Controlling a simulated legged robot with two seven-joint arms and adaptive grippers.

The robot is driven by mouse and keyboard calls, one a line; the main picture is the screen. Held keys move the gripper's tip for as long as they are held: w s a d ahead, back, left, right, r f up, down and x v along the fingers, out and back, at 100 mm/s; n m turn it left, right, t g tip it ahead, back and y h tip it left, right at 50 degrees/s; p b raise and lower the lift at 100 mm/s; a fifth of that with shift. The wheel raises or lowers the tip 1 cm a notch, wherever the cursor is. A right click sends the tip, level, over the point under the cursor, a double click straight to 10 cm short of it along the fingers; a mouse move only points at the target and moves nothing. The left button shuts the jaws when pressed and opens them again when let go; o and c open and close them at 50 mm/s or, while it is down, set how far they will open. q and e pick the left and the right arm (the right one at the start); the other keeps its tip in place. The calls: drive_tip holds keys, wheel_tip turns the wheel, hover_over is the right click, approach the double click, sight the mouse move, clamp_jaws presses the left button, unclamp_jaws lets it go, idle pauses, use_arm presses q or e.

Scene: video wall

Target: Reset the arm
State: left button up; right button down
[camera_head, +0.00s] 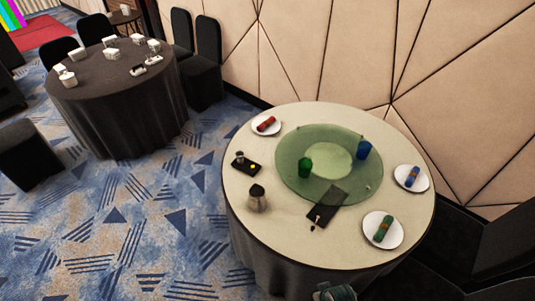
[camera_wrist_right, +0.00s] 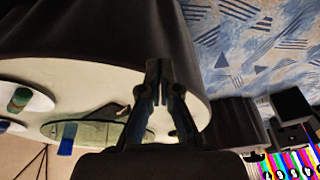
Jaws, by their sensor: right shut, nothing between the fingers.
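My right gripper (camera_wrist_right: 158,72) shows in the right wrist view, with its dark fingers together and nothing between them. That view looks upside down, and the gripper appears in front of the round table's pale top and dark cloth. I cannot tell its exact distance from the table. In the head view a small grey-green part shows at the bottom edge, mostly cut off; I cannot tell if it is mine. My left gripper is not in view.
The round table (camera_head: 262,228) holds a green glass turntable (camera_head: 290,178), a green cup (camera_head: 305,167), a blue cup (camera_head: 363,150), plates with rolled napkins and a metal pot (camera_head: 257,199). A dark-clothed table (camera_head: 115,80) stands back left. Patterned carpet lies open between.

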drive_tip(key=s+d+r+h, duration=0.1)
drive_tip(key=s+d+r, duration=0.2)
drive_tip(key=s+d, duration=0.1)
drive_tip(key=s+f+b, duration=0.3)
drive_tip(key=f, duration=2.8)
drive_tip(key=s+d+f+g+b, duration=0.1)
drive_tip(key=s+d+f, duration=0.2)
drive_tip(key=s+f, duration=1.2)
drive_tip(key=shift+s+d+f+g, duration=0.2)
drive_tip(key=shift+s+g, duration=0.2)
drive_tip(key=shift+s, duration=0.3)
